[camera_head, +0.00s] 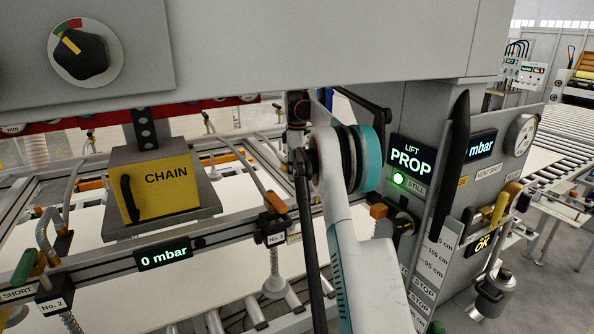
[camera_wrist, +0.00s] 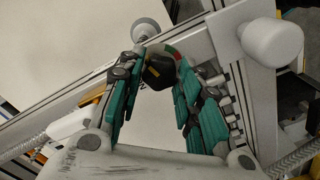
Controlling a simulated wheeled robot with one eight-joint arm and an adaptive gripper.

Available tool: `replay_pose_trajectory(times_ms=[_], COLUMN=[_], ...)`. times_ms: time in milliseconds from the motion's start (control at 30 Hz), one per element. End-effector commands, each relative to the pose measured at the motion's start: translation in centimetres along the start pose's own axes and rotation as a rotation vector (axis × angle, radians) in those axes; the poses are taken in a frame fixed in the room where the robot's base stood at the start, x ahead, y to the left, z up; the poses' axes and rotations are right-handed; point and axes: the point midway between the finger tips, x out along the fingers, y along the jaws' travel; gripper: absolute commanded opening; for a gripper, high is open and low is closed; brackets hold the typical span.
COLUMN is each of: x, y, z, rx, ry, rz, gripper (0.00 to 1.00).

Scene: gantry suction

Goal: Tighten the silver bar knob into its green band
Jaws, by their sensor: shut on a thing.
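In the wrist view a black knob (camera_wrist: 160,72) with a yellow mark sits beside a silver bar (camera_wrist: 105,75). A small green and red band (camera_wrist: 173,53) shows at the knob's far side. Whether the mark points into the green cannot be told. My gripper (camera_wrist: 163,66) has its teal-sided fingers on either side of this knob and is shut on it. The gripper does not show in the head view, where my arm runs down out of the bottom edge.
Another black knob (camera_head: 80,52), with an orange pointer and a red and green band, is on the upper left panel. A yellow CHAIN box (camera_head: 155,187) stands left. A white rounded part (camera_wrist: 270,41) is close to my gripper's right. A grey control column (camera_head: 430,235) stands right.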

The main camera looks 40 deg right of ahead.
Motion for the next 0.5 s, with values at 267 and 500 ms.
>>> replay_pose_trajectory(times_ms=[267, 500], x=[-0.05, -0.15], y=[0.0, 0.01], z=[-0.01, -0.02], rx=[0.048, 0.192], ry=[0.0, 0.0], rz=[0.0, 0.0], gripper=[0.09, 0.09])
